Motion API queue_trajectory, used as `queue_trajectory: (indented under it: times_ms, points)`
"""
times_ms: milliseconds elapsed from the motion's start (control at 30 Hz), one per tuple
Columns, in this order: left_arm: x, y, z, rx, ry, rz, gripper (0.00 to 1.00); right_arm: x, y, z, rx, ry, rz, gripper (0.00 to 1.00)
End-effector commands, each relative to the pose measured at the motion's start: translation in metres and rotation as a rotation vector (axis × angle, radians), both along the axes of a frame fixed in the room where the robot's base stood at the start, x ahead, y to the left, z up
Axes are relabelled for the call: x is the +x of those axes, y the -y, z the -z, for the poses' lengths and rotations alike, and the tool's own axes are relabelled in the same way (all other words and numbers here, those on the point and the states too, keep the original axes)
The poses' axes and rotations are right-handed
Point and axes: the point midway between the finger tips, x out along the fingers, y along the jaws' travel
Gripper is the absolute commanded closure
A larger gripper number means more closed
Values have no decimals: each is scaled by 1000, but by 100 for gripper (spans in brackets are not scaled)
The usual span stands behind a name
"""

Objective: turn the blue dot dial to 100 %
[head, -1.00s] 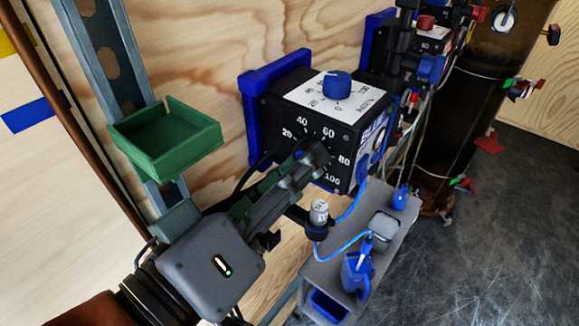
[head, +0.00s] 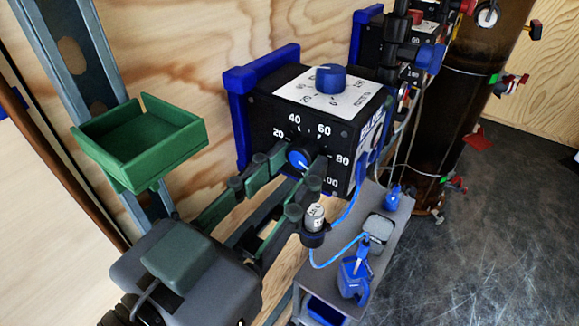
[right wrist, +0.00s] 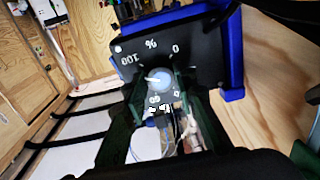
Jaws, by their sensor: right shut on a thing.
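The blue dot dial (head: 297,156) is a small round blue knob with a white pointer line on the front of a black box (head: 262,116) marked with a percent scale. It also shows in the right wrist view (right wrist: 160,78). My right gripper (head: 299,165) is shut on this dial, one finger on each side. In the head view the pointer slants down and right; in the wrist view it points towards the 80 to 100 side. The exact reading cannot be told. The lower scale is partly hidden by the fingers. My left gripper is not in view.
A second blue knob (head: 331,79) sits on the box's white top panel (head: 352,97). A green tray (head: 140,143) is at the left. A small white-labelled cylinder (head: 314,217) stands close to my right fingers. A grey shelf (head: 340,262) with blue tubing is below.

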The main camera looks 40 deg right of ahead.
Motion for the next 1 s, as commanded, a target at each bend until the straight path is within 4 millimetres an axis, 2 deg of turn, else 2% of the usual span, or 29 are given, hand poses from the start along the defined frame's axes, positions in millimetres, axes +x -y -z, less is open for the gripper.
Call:
queue_trajectory:
  times_ms: [233,700,733,1000]
  points:
    - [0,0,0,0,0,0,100,1,0,1,21,57,0,98]
    - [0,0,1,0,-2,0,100,1,0,1,25,66,-1,98]
    - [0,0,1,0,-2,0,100,1,0,1,25,66,-1,73]
    - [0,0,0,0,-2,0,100,1,0,1,25,67,0,56]
